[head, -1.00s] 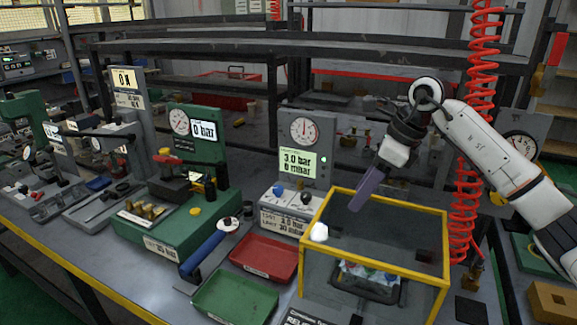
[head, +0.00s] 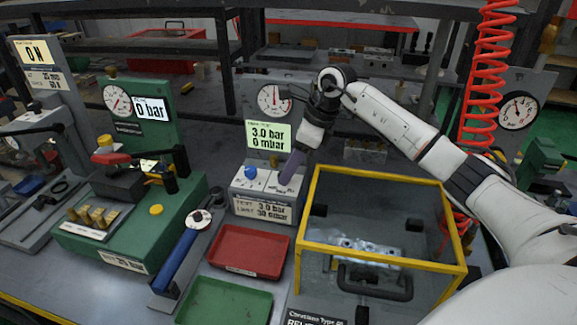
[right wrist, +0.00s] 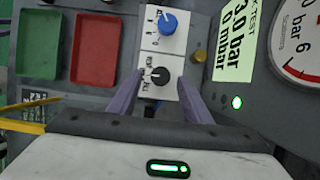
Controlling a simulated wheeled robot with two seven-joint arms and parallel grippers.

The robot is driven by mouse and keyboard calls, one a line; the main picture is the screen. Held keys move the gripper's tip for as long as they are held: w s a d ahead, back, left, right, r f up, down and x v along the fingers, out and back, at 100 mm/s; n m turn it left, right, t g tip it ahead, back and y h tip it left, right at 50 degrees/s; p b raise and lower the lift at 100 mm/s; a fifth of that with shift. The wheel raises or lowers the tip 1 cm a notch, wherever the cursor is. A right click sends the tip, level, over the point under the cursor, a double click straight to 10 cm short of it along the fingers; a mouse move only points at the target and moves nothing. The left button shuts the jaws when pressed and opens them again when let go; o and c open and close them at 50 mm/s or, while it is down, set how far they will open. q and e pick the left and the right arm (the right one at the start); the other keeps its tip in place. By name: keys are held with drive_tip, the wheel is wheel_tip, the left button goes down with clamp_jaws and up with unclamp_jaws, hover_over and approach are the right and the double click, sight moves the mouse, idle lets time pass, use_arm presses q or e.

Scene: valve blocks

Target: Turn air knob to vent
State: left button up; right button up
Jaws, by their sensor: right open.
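The grey leak-test unit shows a "3.0 bar, 0 mbar" display (head: 268,136) and a round gauge (head: 273,99). Its sloped panel carries a blue knob (head: 250,172) and a black knob, which shows in the right wrist view (right wrist: 160,76) with small lettering beside it. The blue knob (right wrist: 168,22) is farther off in that view. My right gripper (right wrist: 152,84) is open, its two purple fingers on either side of the black knob; contact cannot be told. In the head view the right gripper (head: 288,172) hides the black knob. My left gripper is not in view.
A yellow-framed clear box (head: 385,178) with a metal block inside stands just right of the unit. Red tray (head: 248,250) and green tray (head: 226,300) lie in front. A green press station (head: 135,210) and blue-handled tool (head: 176,260) are left. A red coiled hose (head: 484,90) hangs right.

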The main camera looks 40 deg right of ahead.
drive_tip(key=shift+w+a+f, duration=0.1)
drive_tip(key=shift+f, duration=0.25)
drive_tip(key=shift+w+f, duration=0.1)
drive_tip(key=shift+f, duration=0.05)
drive_tip(key=c, duration=1.1)
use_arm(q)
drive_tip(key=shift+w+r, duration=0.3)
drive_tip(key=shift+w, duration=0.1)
use_arm(e)
drive_tip(key=shift+m, duration=0.3)
drive_tip(key=shift+o, duration=0.2)
drive_tip(key=m, duration=0.1)
drive_tip(key=m+h, duration=0.1)
drive_tip(key=m, duration=0.1)
drive_tip(key=shift+a+m+t+h, duration=0.2)
drive_tip(key=shift+m+t+h, duration=0.1)
drive_tip(key=shift+t, duration=0.1)
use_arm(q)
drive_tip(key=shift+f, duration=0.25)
use_arm(e)
drive_tip(key=shift+a+m+h, duration=0.2)
drive_tip(key=shift+m+h, duration=0.7)
drive_tip(key=shift+m, duration=1.4)
